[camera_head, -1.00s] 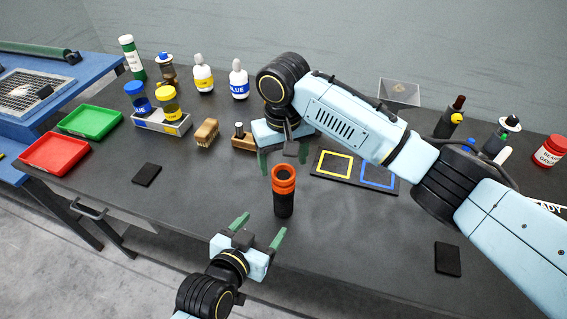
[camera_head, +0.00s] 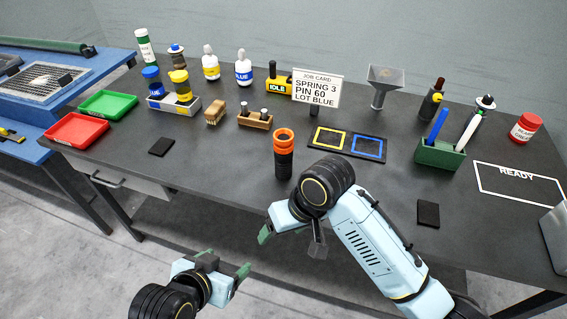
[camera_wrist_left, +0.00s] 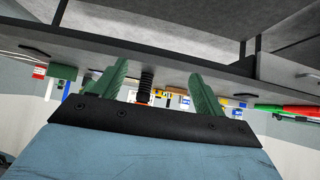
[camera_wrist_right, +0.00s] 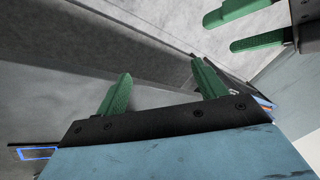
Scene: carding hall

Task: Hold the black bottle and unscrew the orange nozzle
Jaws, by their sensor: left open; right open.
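The black bottle (camera_head: 283,163) stands upright on the dark table near its front edge, with the orange nozzle (camera_head: 284,140) on top. In the left wrist view, the bottle (camera_wrist_left: 146,80) appears upside down between my fingers in the picture, some way beyond them. My left gripper (camera_head: 229,260) is open and empty, in front of the table and apart from the bottle. My right gripper (camera_head: 270,232) is open and empty, just before the table edge, nearer than the bottle; one finger is mostly hidden in the head view. Both its fingers show in the right wrist view (camera_wrist_right: 160,72).
A wooden block with pegs (camera_head: 255,120), a brush (camera_head: 214,113) and a mat with yellow and blue squares (camera_head: 347,143) lie behind the bottle. A job card (camera_head: 316,89) stands farther back. A green holder (camera_head: 440,153) is at right.

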